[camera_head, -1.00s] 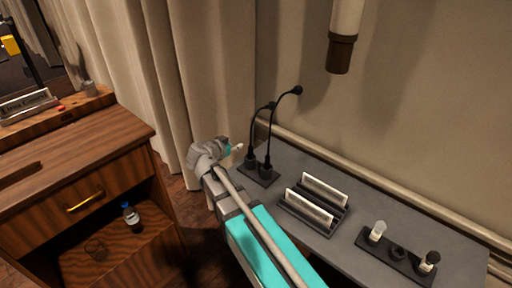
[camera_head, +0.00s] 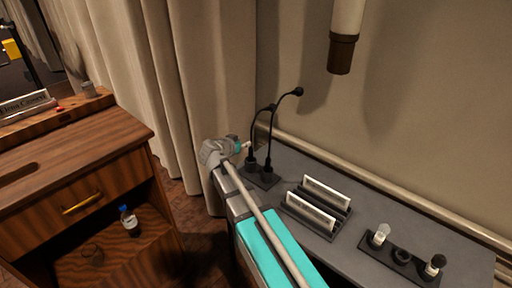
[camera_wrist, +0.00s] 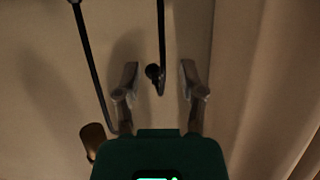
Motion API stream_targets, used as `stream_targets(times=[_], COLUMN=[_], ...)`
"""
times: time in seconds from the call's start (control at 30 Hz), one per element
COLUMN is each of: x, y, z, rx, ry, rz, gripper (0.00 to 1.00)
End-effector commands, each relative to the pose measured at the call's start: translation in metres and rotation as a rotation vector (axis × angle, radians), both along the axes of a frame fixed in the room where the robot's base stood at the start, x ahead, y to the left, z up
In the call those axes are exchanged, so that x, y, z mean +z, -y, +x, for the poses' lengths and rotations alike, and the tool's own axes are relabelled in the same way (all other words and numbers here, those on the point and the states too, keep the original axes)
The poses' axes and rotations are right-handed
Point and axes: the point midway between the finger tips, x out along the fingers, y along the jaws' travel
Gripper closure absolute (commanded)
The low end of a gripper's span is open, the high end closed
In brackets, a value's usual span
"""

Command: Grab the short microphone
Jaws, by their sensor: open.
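Two black gooseneck microphones stand on a dark base on the grey desk. The short microphone (camera_head: 251,136) is the left one in the head view, its stem curving over to the right. The long microphone (camera_head: 273,128) stands just right of it and rises higher. My gripper (camera_head: 248,146) is open beside the short microphone's stem. In the wrist view the short microphone's head and bent stem (camera_wrist: 161,50) show between the fingertips of my gripper (camera_wrist: 159,70), with gaps to both sides. The long microphone (camera_wrist: 91,62) passes outside the left finger.
A dark holder with white cards (camera_head: 311,211) and a black tray (camera_head: 399,258) with several small items lie on the desk to the right. The wall is close behind the microphones. A curtain (camera_head: 205,80) hangs at left, and a wooden cabinet (camera_head: 75,160) stands beyond a gap.

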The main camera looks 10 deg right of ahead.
Motion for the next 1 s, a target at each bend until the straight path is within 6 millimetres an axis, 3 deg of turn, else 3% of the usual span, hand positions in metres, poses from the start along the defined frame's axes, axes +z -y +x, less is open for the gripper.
stream_targets(times=[0.2, 0.73, 1.0], x=[-0.009, -0.011, -0.024], y=[0.013, 0.018, 0.034], z=[0.014, 0.019, 0.04], rx=[0.0, -0.002, -0.002], ry=[0.001, 0.0, 0.0], rz=[0.001, 0.0, 0.0], gripper=[0.48, 0.48, 0.48])
